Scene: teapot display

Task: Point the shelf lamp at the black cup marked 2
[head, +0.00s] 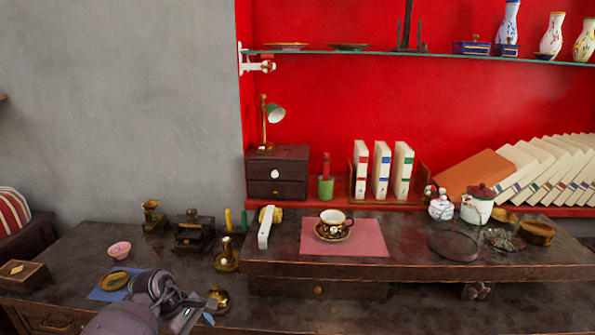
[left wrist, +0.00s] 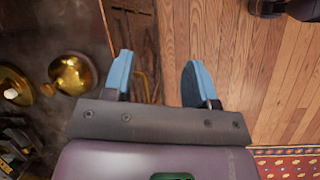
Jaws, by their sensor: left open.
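The shelf lamp (head: 266,126) has a brass stem and a green shade with a pale inside. It stands on a small dark drawer box, its shade tilted to the right and down. A dark cup (head: 332,228) with a white inside and gold trim sits on a saucer on a pink mat (head: 372,238); its mark is too small to read. My left gripper (head: 196,317) is low in the head view, left of the cup and well below the lamp. In the left wrist view its blue-tipped fingers (left wrist: 157,78) are apart, with nothing between them.
The drawer box (head: 278,178) stands on the red shelf beside binders (head: 381,170). A white block (head: 265,228), a brass pot (head: 226,260) and a dark metal device (head: 193,232) stand between my gripper and the lamp. A glass shelf (head: 400,53) runs above.

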